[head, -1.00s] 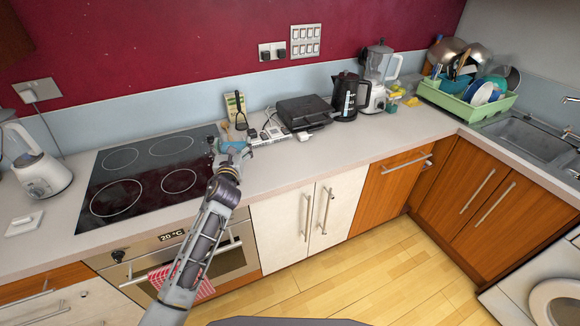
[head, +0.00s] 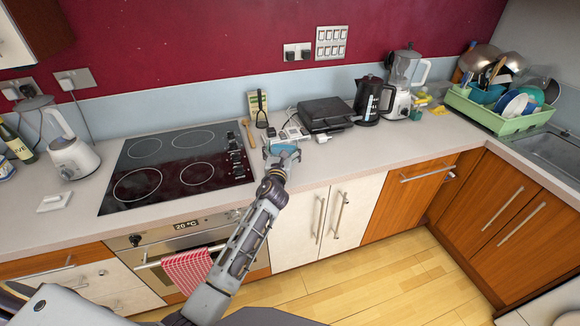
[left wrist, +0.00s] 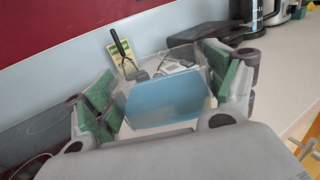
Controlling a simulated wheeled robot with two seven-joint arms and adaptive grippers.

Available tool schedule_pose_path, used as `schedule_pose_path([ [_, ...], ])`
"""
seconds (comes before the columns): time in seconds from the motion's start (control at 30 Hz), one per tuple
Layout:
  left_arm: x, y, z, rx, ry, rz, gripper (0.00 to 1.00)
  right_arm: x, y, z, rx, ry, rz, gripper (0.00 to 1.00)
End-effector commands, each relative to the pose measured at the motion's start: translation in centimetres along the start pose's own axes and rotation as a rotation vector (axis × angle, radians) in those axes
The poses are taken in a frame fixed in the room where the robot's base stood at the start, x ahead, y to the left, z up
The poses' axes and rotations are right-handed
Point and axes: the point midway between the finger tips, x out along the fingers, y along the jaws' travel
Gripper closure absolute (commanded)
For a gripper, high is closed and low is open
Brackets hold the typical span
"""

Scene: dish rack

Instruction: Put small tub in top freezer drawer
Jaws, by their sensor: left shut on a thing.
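A small tub with a blue top (left wrist: 165,100) and see-through sides is held between the green-padded fingers of my left gripper (left wrist: 160,95) in the left wrist view. In the head view my left gripper (head: 280,152) is over the counter, just right of the hob, and the tub (head: 285,149) shows as a small blue patch at its tip. The fingers hide part of the tub. No freezer drawer can be made out. My right gripper is not in view.
A wooden spoon (head: 247,133), a black utensil (head: 261,110), a black grill (head: 326,114) and a kettle (head: 368,101) stand near the gripper. The hob (head: 175,165) is at left. White cupboard doors (head: 328,220) are below the counter. The wooden floor (head: 370,285) is clear.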

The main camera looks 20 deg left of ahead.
Motion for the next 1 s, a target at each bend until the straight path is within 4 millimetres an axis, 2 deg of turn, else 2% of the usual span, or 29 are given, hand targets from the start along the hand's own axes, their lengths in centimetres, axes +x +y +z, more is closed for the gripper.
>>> schedule_pose_path([
  [0.73, 0.0, 0.7, -0.4, 0.000, 0.000, 0.032, 0.50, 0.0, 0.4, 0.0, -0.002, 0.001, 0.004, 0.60],
  [1.0, 0.0, 0.7, -1.4, -0.001, 0.000, 0.032, 0.50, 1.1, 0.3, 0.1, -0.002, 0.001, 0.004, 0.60],
])
